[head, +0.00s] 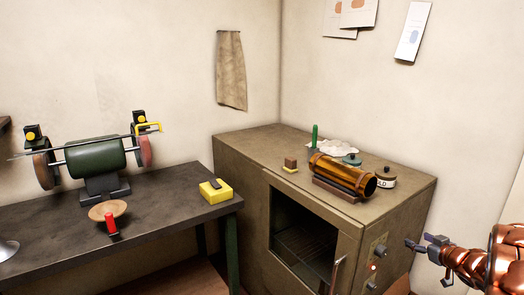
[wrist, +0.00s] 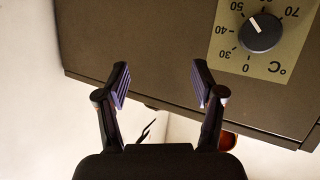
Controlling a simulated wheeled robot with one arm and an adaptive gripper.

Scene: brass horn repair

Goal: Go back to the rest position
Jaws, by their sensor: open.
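My gripper (head: 430,246) is at the lower right in the head view, in front of the right side of the brown oven cabinet (head: 245,165). In the wrist view my gripper (wrist: 160,85) has its two purple-padded fingers spread wide with nothing between them. Beyond the fingers is the cabinet's face with a black temperature knob (wrist: 261,33) on a scale plate. I cannot tell the exact gap between the fingertips and the cabinet.
On the cabinet top are an amber cylinder (head: 343,174), a labelled jar (head: 386,177) and a green upright piece (head: 314,136). The oven opening (head: 302,240) faces front. At left a bench (head: 160,222) carries a grinder (head: 95,155) and a yellow block (head: 216,191).

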